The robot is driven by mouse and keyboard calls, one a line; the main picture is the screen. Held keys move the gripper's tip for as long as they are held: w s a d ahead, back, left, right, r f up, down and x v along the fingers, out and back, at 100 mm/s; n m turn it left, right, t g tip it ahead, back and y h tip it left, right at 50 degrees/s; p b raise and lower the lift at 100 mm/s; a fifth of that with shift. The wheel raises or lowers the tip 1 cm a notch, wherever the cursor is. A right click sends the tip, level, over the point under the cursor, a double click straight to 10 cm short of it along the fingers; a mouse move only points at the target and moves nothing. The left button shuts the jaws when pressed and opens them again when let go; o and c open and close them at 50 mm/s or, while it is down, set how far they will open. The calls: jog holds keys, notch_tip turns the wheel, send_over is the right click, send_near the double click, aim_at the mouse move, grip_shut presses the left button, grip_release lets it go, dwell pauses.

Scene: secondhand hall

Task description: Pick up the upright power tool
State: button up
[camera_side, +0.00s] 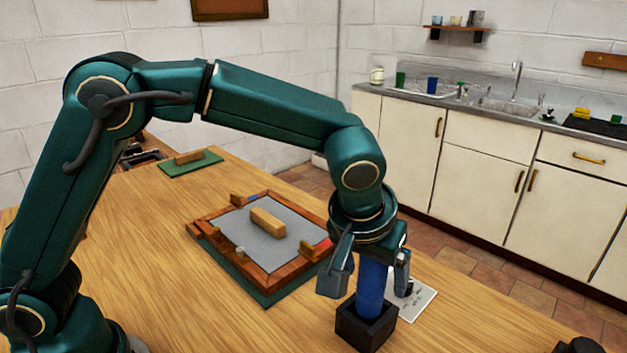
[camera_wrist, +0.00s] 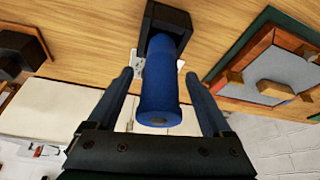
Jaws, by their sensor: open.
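The upright power tool is a blue cylindrical body (camera_side: 371,287) standing in a dark square holder (camera_side: 366,326) on the wooden table. In the wrist view the blue tool (camera_wrist: 159,95) shows end-on between my fingers, with the dark holder (camera_wrist: 166,22) beyond it. My gripper (camera_side: 368,284) points down over the tool, one finger on each side of it. In the wrist view my gripper (camera_wrist: 158,85) is open, and gaps show between the tool and both fingers. The lower end of the tool is hidden inside the holder.
A wood-framed tray (camera_side: 270,277) with a grey bed and several wooden blocks lies left of the holder on a green mat. A white printed card (camera_side: 416,301) lies just behind the holder. A dark object (camera_side: 578,345) is at the bottom right. The front left tabletop is clear.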

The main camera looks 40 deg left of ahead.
jog(key=shift+x, duration=1.6)
grip_shut()
jog(key=shift+r, duration=0.1)
